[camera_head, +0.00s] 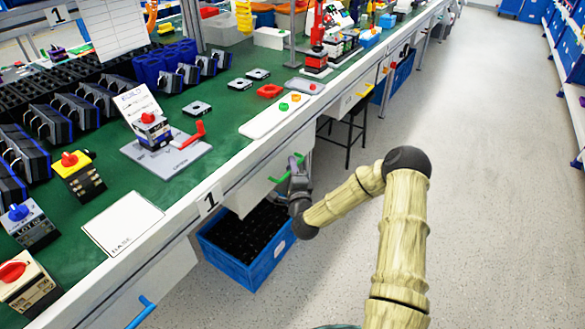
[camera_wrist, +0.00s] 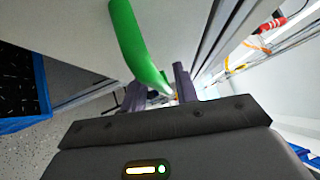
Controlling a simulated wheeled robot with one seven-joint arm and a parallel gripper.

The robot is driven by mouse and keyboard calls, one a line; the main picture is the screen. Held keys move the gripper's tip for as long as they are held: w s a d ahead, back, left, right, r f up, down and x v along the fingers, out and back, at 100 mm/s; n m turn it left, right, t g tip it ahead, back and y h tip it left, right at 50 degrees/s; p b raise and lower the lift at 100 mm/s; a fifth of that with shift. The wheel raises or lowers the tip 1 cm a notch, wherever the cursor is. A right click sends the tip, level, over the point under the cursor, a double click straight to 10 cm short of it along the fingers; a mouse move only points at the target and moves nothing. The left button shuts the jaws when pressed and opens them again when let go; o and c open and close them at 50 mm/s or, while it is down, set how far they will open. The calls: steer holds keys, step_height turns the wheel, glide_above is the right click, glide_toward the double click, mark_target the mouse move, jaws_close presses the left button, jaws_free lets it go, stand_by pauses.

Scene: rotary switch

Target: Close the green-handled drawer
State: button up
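The green handle (camera_head: 284,172) is on a white drawer front (camera_head: 252,192) under the front edge of the workbench. How far the drawer stands out is hard to tell. My gripper (camera_head: 297,168) is at the handle's right part in the head view. In the wrist view the curved green handle (camera_wrist: 138,45) runs down toward my gripper (camera_wrist: 160,92). Its two dark fingers stand apart, with the handle's lower end near the gap between them. Contact is unclear. Part of the fingers is hidden by the gripper body.
A blue crate (camera_head: 232,268) stands on the floor below the drawer. A blue handle (camera_head: 141,311) is at the lower left, and a yellow handle (camera_head: 365,90) is farther along the bench. A stool (camera_head: 349,132) stands beyond. The floor at right is clear.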

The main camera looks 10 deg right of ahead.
steer(key=shift+a, duration=0.35)
steer(key=s+f+p, duration=0.2)
steer(key=s, duration=1.5)
steer(key=shift+s+a, duration=0.15)
steer(key=shift+f, duration=0.1)
